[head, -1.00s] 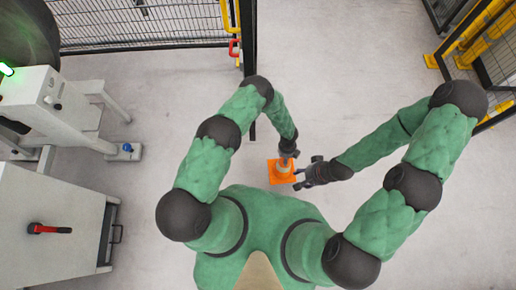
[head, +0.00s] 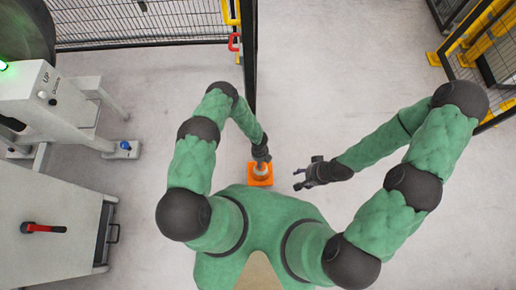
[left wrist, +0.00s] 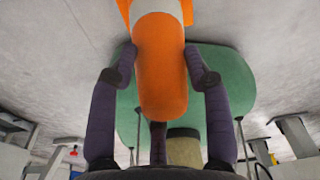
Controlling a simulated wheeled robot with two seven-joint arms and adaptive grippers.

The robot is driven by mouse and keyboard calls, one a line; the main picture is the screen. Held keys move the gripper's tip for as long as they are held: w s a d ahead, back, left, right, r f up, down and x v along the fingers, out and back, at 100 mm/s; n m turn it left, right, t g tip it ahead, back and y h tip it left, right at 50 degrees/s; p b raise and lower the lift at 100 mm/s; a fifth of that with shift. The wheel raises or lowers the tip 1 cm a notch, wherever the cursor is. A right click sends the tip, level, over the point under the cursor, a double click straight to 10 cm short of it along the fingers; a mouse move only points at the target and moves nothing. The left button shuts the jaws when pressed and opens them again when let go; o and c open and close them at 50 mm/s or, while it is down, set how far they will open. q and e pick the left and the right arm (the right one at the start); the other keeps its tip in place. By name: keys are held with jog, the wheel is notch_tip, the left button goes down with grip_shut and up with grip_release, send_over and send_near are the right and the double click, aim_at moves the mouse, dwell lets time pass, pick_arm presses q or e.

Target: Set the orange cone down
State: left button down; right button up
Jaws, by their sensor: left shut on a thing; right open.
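The orange cone (head: 261,180) shows in the head view just in front of my body, with a square orange base and a pale band. My left gripper (head: 261,155) is over it from above. In the left wrist view the cone (left wrist: 161,65) lies between the two fingers of my left gripper (left wrist: 165,75), which are shut on its upper part. Whether the base touches the floor cannot be told. My right gripper (head: 305,175) is open and empty, to the right of the cone and apart from it.
A grey cabinet with a red handle (head: 43,228) stands at the left, below a machine with a green light (head: 4,64). A mesh fence (head: 150,25) with a dark post (head: 249,60) is at the top. Pale floor (head: 350,70) is clear on the right.

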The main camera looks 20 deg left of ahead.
pick_arm(q)
jog(key=f+b, duration=0.1)
jog(key=f, duration=0.1)
jog(key=a+f+b, duration=0.1)
jog(key=f, duration=0.1)
jog(key=shift+s+a+f, duration=0.1)
jog(key=shift+a+f, duration=0.1)
jog(key=shift+f, duration=0.1)
jog(key=c, duration=0.6)
grip_release()
jog(key=shift+o, duration=0.2)
